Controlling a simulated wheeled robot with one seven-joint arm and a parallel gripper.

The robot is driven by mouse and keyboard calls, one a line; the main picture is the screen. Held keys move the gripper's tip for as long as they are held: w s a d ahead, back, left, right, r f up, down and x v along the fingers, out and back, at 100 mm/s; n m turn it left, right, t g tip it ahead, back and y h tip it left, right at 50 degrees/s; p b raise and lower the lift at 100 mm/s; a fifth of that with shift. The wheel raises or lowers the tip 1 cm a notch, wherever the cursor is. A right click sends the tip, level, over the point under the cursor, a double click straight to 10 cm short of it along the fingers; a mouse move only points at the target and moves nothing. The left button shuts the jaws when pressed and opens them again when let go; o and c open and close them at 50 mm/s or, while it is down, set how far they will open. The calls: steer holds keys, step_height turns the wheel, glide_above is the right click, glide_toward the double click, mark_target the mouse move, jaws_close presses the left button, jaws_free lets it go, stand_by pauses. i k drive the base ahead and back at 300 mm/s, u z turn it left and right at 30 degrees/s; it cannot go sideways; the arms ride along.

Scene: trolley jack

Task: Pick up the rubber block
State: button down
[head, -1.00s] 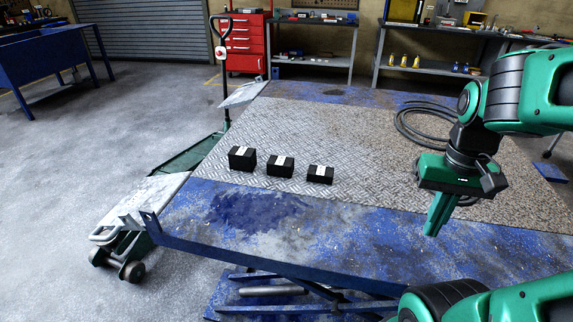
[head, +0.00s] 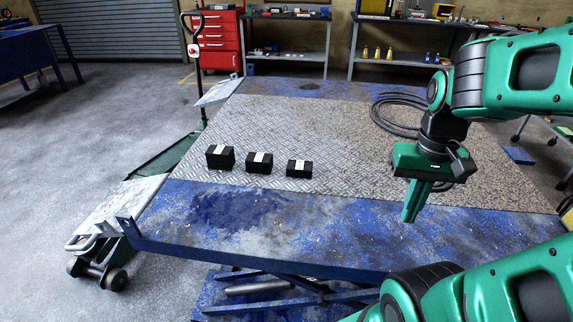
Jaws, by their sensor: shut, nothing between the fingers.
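Three black blocks with white marks on top stand in a row on the metal plate of the blue lift table. The left block (head: 220,157) looks the largest, the middle block (head: 259,163) is smaller, and the right block (head: 299,169) is the lowest. I cannot tell from their look which is rubber. My gripper (head: 409,215) is shut and empty, pointing down over the table's right part, well to the right of the blocks. It touches none of them.
The blue lift table (head: 330,232) has a free front strip. A coiled black cable (head: 385,122) lies behind my gripper. A green trolley jack (head: 105,250) stands at the table's left. A red tool cabinet (head: 222,45) and benches line the back wall.

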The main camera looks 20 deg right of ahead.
mark_target(217, 156)
steer(key=u, duration=2)
steer(key=i, duration=0.5)
steer(key=z, duration=2)
